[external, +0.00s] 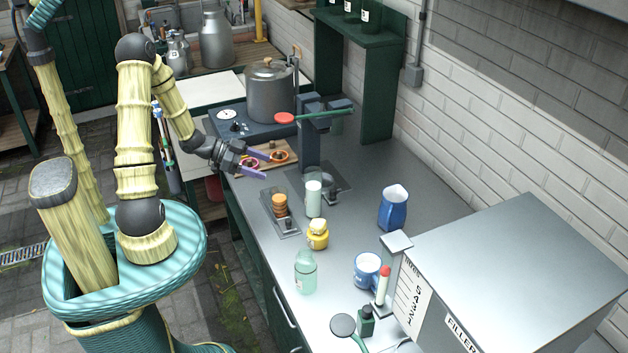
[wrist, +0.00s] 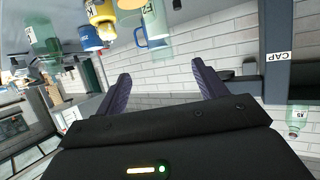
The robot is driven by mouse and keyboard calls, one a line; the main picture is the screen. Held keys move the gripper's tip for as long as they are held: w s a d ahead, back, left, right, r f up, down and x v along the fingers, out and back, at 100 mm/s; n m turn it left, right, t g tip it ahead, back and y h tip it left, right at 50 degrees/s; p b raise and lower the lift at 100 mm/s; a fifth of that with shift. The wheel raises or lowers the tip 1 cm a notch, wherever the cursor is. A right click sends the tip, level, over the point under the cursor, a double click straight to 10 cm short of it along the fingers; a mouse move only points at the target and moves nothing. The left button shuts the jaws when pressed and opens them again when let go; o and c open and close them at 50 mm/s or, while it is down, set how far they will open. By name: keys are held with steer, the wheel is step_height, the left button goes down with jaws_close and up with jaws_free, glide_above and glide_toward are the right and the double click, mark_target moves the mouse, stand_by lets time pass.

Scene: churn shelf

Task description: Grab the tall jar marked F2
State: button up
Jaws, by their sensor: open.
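In the external view a tall clear jar with white contents (external: 314,199) stands beside the dark press. A pale green jar (external: 305,273) stands nearer the front edge, and a squat yellow jar (external: 318,236) is between them. The wrist view, tilted over, shows a green jar (wrist: 43,36) and a yellow jar (wrist: 100,14) at the top left. My gripper (external: 267,167) is open and empty, its purple fingers over the bench left of the press; it also shows in the wrist view (wrist: 160,75).
The dark press (external: 311,145) with a red-ended lever stands right of my gripper. A steel pot (external: 271,92) is behind it. A large steel filler box (external: 520,270) fills the right.

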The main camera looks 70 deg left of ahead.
step_height(320, 180, down, 2)
steer(key=shift+f, duration=0.1)
glide_toward(313, 189)
steer(key=w+f, duration=0.4)
steer(key=w, duration=0.1)
steer(key=shift+a+p, duration=0.2)
steer(key=shift+p, duration=0.2)
steer(key=shift+f, duration=0.1)
steer(key=shift+p+x, duration=0.9)
steer(key=shift+x, duration=1.8)
